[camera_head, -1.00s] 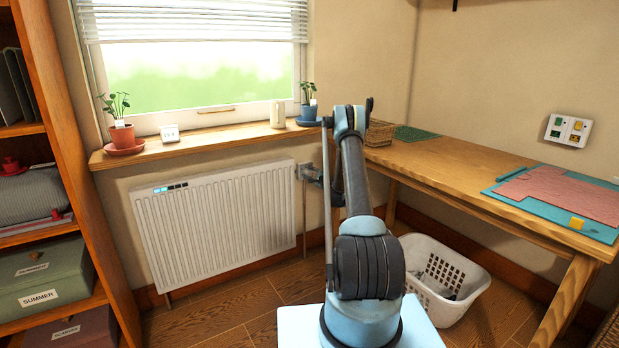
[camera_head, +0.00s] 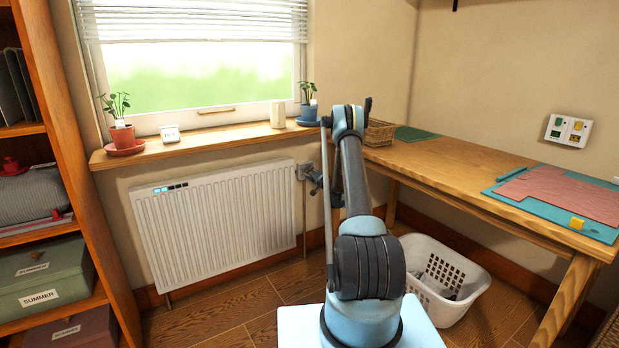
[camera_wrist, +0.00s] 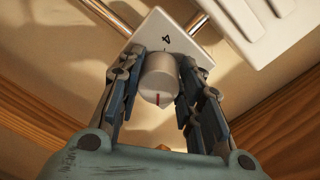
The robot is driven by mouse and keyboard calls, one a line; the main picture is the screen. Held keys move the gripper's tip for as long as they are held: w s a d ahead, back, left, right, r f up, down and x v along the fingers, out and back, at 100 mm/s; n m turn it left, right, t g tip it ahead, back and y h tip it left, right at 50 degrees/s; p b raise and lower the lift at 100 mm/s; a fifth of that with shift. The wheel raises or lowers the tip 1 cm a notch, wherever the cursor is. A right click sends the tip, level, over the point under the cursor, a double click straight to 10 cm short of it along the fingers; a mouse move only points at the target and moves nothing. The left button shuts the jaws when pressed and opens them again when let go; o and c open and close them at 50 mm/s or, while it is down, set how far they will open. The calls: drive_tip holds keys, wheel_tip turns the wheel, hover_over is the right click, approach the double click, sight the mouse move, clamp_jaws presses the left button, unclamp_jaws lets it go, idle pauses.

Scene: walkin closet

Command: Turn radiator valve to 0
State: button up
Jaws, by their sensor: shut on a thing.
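The radiator valve knob (camera_wrist: 160,78) is a pale grey cylinder with a red mark on its end, in the wrist view. Behind it is a white plate (camera_wrist: 172,34) showing the numeral 4. My gripper (camera_wrist: 162,92) has its two blue-padded fingers on either side of the knob, closed on it. In the head view my gripper (camera_head: 315,176) is small beside the right end of the white radiator (camera_head: 215,222), and my arm hides part of it. The other numerals cannot be made out.
A wooden sill (camera_head: 225,137) with potted plants runs above the radiator. A wooden desk (camera_head: 460,185) stands to the right, with a white laundry basket (camera_head: 475,300) under its edge. A shelf unit (camera_head: 95,210) stands at the left. Some floor (camera_head: 235,310) is clear.

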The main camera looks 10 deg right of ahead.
drive_tip(key=n, duration=0.5)
drive_tip(key=shift+a+f, duration=0.15)
drive_tip(key=shift+a, duration=0.05)
drive_tip(key=n, duration=0.5)
drive_tip(key=shift+t, duration=0.3)
drive_tip(key=shift+n, duration=0.3)
drive_tip(key=o, duration=1.1)
drive_tip(key=shift+d, duration=0.1)
drive_tip(key=shift+d, duration=0.1)
drive_tip(key=shift+s+d, duration=0.15)
drive_tip(key=shift+s, duration=0.2)
drive_tip(key=v, duration=1.1)
drive_tip(key=shift+s, duration=0.1)
